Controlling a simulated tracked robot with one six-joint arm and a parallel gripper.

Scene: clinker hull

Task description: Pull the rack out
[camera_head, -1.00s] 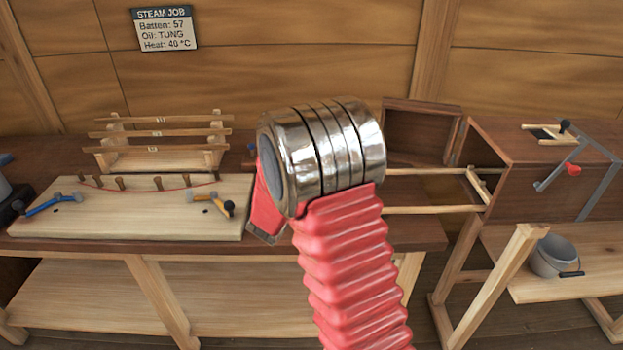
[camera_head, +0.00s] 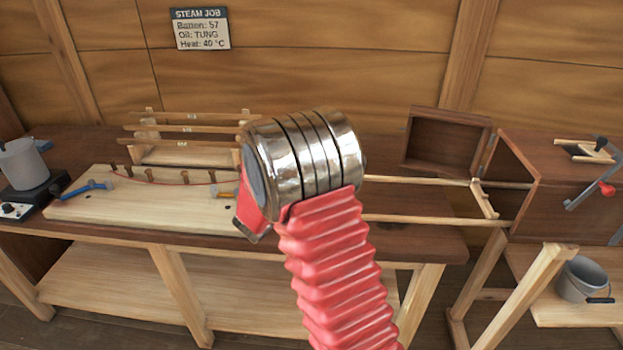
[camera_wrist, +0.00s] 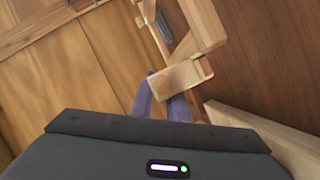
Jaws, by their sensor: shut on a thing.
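The rack (camera_head: 440,180) is a pale wooden frame with two long rails and a crosspiece. In the head view it sticks out leftward from the open end of the brown steam box (camera_head: 565,190). Its left end is hidden behind my arm. In the wrist view my gripper's purple fingers (camera_wrist: 160,97) are shut at the pale wooden end of the rack (camera_wrist: 186,76). In the head view my fingers are hidden behind the shiny wrist and red sleeve.
The box door (camera_head: 447,140) stands open behind the rack. A bench (camera_head: 400,235) runs beneath, with a pale board (camera_head: 150,205) and a batten stand (camera_head: 185,155). A grey pot (camera_head: 22,163) is at the left. A bucket (camera_head: 582,279) sits on the low shelf under the box.

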